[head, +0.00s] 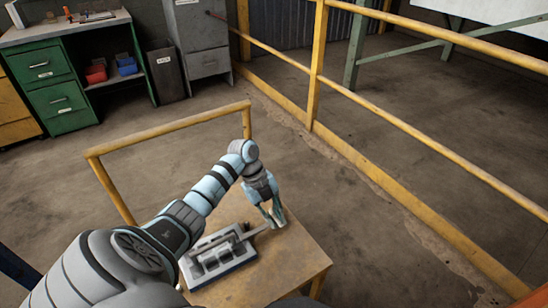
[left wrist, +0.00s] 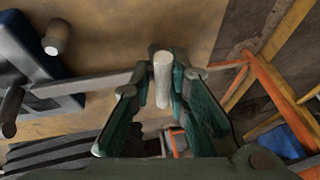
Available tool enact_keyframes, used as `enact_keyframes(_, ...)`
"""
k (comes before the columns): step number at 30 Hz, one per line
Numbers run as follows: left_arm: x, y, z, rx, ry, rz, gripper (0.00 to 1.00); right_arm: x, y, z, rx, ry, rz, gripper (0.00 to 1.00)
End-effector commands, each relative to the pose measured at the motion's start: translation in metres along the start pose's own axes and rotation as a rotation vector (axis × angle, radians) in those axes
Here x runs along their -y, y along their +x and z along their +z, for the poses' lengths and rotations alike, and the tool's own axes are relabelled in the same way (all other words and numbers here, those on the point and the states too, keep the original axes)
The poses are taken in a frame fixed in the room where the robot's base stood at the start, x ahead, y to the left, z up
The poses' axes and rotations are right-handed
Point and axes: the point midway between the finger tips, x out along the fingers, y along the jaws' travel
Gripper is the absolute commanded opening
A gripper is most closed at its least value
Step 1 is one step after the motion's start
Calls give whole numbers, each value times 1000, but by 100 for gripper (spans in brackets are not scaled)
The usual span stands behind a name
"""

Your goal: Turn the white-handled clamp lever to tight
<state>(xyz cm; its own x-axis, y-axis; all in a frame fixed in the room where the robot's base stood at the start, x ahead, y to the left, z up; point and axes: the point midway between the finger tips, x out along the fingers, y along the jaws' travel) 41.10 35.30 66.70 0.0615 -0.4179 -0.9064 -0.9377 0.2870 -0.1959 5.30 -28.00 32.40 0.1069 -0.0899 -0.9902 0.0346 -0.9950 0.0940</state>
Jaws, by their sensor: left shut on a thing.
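The clamp fixture (head: 217,257) is a grey and dark blue block on the wooden table (head: 297,262). A flat metal lever (head: 254,232) reaches from it toward my left gripper (head: 274,217). In the left wrist view the lever arm (left wrist: 82,86) comes in from the left and meets the upright white handle (left wrist: 162,80). The handle stands between the green fingers of my left gripper (left wrist: 161,88), which is shut on it. In the head view the fingers hide the handle. My right gripper is not in view.
A yellow rail (head: 170,128) stands behind the table, and a longer yellow railing (head: 400,120) runs along the right. A green drawer bench (head: 60,105) and a grey cabinet (head: 208,64) stand at the back left. The table's right side is clear.

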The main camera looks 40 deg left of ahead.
Motion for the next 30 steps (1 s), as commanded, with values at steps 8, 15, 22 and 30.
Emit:
enact_keyframes(8, 3, -1, 0, 2, 5, -9, 0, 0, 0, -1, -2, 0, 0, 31)
enact_keyframes(15, 2, -1, 0, 1, 3, -6, 34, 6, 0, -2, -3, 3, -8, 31)
enact_keyframes(22, 0, -4, 0, 1, 0, -4, 34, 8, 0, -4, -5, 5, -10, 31)
enact_keyframes(30, 2, -63, 1, 5, 2, -4, 34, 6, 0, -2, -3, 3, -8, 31)
